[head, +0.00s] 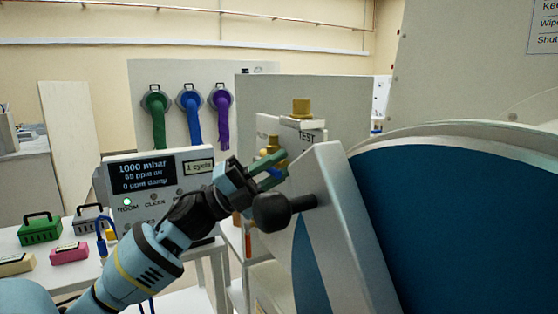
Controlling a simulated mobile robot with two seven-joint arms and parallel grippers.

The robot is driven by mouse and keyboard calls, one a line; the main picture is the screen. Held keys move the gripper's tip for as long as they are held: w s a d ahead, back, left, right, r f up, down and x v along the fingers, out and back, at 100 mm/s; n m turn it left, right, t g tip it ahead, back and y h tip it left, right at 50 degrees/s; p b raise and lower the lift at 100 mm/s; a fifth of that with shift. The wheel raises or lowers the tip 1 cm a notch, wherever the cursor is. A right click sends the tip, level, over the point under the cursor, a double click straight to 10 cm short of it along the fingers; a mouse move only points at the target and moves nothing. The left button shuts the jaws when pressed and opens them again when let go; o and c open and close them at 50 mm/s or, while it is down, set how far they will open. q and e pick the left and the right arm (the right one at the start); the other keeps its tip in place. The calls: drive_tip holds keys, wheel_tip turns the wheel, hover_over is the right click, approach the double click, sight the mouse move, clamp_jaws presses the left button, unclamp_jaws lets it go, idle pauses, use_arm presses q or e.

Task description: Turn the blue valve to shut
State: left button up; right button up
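Behind my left gripper (258,172) a green bar (268,160) and a blue bar (273,178) show close together, by brass fittings (272,145) on a pale box. The blue bar looks like the blue valve's lever, but my gripper partly hides it, and I cannot tell its full angle. My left gripper reaches in from the lower left, its tip at or very close to these bars. Whether it touches them, and whether its fingers are open or shut, I cannot tell. My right gripper is not in view.
A large white housing with a dark blue window (455,220) fills the right. A black knob (272,211) sticks out beside my gripper. A display unit (160,178) stands behind my arm. Green, blue (190,115) and purple hoses hang on the back panel. Small cases (40,229) lie on the left table.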

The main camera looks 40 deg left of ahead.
use_arm(q)
drive_tip(key=shift+w+d+r, duration=0.25)
clamp_jaws()
drive_tip(key=shift+f, duration=0.1)
drive_tip(key=shift+w, duration=0.1)
